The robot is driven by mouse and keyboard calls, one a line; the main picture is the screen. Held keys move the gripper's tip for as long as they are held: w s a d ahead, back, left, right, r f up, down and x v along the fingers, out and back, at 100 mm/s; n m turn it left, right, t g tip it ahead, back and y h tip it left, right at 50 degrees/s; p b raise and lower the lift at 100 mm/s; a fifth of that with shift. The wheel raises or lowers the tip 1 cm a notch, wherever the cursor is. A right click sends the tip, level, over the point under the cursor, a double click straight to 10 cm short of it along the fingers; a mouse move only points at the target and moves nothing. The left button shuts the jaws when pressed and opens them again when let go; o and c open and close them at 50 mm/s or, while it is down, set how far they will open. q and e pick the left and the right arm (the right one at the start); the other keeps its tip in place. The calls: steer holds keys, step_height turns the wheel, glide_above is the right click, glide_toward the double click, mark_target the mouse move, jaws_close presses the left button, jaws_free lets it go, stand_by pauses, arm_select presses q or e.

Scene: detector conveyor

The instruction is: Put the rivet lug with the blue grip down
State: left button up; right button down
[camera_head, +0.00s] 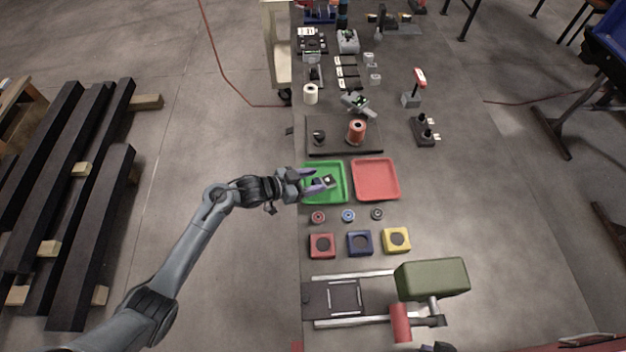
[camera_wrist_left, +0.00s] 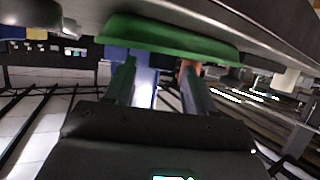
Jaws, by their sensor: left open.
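My left gripper (camera_head: 319,181) is open over the green tray (camera_head: 338,199). A small dark and pale piece (camera_head: 329,181) shows in the tray by its fingertips; I cannot tell whether it is the rivet lug with the blue grip. In the left wrist view the fingers (camera_wrist_left: 158,75) stand apart under the green tray's edge (camera_wrist_left: 170,38). A blue shape (camera_wrist_left: 143,67) shows between them, but I cannot tell what it is. A small blue ring-like piece (camera_head: 348,215) sits on the table below the trays. A dark tip of my right gripper (camera_head: 438,347) barely shows at the bottom edge.
A red tray (camera_head: 376,193) stands right of the green one. Red, blue and yellow blocks (camera_head: 321,245) with dark round centres sit nearer. A dark board (camera_head: 335,148) with a copper spool (camera_head: 356,131) lies behind.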

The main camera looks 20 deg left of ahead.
arm_select(q)
steer(key=v, duration=1.1)
steer(key=s+d+n+g+y, duration=0.1)
steer(key=s+n+g+y, duration=0.2)
steer(key=s, duration=0.9)
steer(key=s+d+f+n+g+y, duration=0.1)
steer(key=s+n+g+y, duration=0.2)
steer(key=s, duration=0.9)
steer(key=y, duration=0.3)
steer(key=shift+s+d+f+g+p, duration=0.3)
steer(key=shift+s+d+f+p, duration=0.05)
steer(key=shift+d, duration=0.05)
